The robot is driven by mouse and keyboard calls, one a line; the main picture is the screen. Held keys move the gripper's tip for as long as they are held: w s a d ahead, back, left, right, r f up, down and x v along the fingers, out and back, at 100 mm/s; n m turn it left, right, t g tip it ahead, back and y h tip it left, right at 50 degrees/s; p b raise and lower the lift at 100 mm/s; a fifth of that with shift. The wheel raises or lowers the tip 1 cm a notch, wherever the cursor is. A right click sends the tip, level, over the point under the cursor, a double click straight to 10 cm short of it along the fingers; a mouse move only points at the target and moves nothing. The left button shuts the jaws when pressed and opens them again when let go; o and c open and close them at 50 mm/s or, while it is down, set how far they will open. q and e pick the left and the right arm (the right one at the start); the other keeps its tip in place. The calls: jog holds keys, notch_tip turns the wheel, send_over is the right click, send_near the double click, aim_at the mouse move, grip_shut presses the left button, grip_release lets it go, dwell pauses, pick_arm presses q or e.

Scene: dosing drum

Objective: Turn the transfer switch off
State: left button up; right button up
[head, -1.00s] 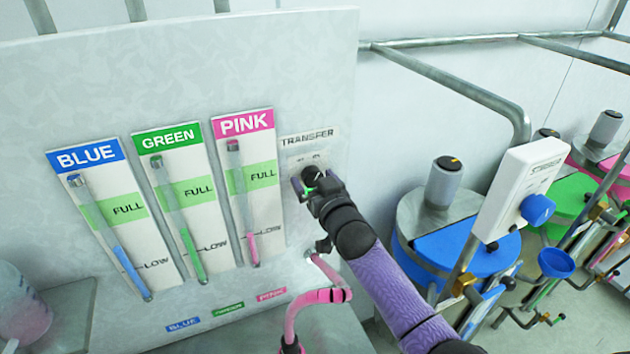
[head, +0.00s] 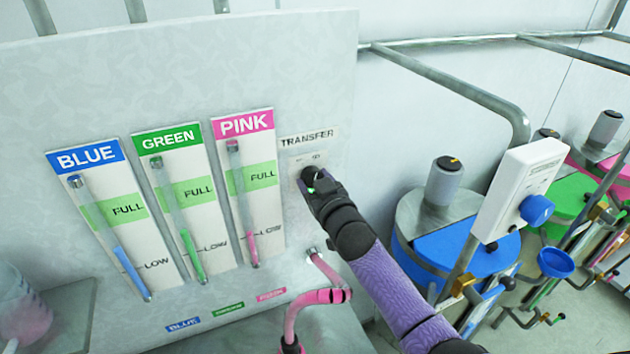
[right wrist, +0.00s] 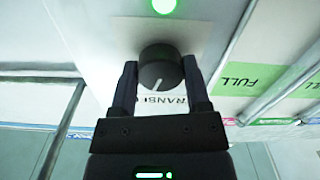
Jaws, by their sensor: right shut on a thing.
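The transfer switch is a round black knob (head: 306,174) on the pale panel, below the TRANSFER label (head: 308,139). In the right wrist view the knob (right wrist: 160,67) sits between my right gripper's two fingers (right wrist: 159,85), which are shut on its sides. A white pointer line on the knob slants toward the lower left of that view. A lit green lamp (right wrist: 164,6) shows past the knob. In the head view my right gripper (head: 313,184) partly covers the knob and the lamp. My left gripper is not in view.
Blue (head: 100,220), green (head: 180,205) and pink (head: 249,190) level gauges are left of the switch. A pink hose (head: 325,296) comes out of the panel below my right arm. A drum with a blue lid (head: 455,255) and a white switch box (head: 519,190) stand to the right.

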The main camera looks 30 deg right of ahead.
jog(key=shift+n, duration=4.6)
jog(key=o, duration=1.3)
jog(key=shift+s, duration=0.15)
jog(key=s, duration=0.9)
jog(key=shift+s+a, duration=0.25)
jog(key=shift+s, duration=0.1)
